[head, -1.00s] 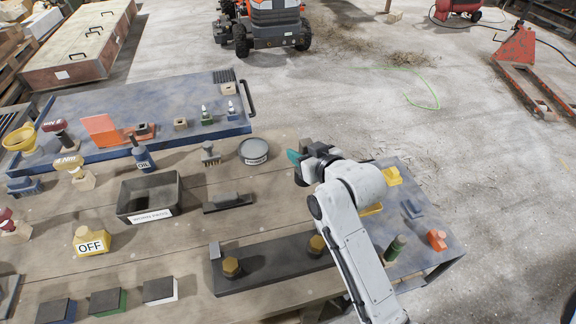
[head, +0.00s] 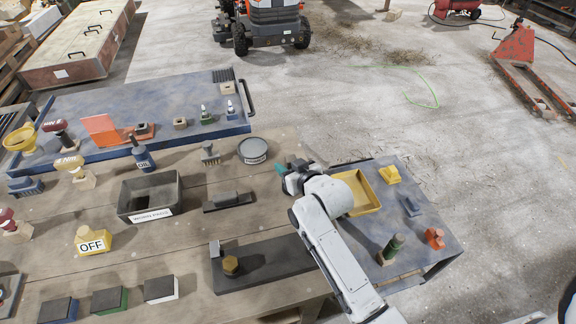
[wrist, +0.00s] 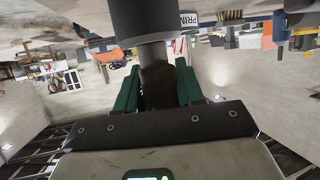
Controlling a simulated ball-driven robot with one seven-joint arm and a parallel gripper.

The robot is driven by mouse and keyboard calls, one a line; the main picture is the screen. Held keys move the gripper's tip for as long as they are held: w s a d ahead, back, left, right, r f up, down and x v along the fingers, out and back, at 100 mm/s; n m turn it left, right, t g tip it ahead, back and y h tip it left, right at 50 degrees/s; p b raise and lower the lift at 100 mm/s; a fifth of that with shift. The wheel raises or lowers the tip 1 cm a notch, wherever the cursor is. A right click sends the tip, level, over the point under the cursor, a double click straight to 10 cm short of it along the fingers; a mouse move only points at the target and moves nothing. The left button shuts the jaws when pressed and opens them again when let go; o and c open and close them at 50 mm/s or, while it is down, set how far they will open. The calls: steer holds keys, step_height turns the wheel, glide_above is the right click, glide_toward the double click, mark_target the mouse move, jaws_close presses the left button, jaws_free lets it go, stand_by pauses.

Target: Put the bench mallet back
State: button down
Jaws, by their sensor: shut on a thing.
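My gripper (head: 284,169) is over the right side of the wooden bench, its teal fingers pointing left in the head view. In the wrist view its green fingers (wrist: 157,88) are shut on the dark brown handle of what looks like the bench mallet (wrist: 144,20). A wide dark grey cylindrical head sits at the top of that view. In the head view I cannot make out the mallet; my wrist and arm cover that area.
A yellow tray (head: 372,207) stands on the blue side table, right of my arm. On the bench are a round grey tin (head: 253,151), a dark open box (head: 133,209) and a dark plank with a gold bolt (head: 231,266). A grey block (head: 228,203) lies near the tin.

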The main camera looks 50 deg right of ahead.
steer(key=shift+f, duration=0.1)
steer(key=c, duration=0.7)
jaws_free()
steer(key=shift+r, duration=0.25)
steer(key=shift+s+a, duration=0.15)
steer(key=shift+s, duration=0.15)
steer(key=v, duration=1.1)
steer(key=shift+b, duration=0.4)
steer(key=shift+s, duration=0.15)
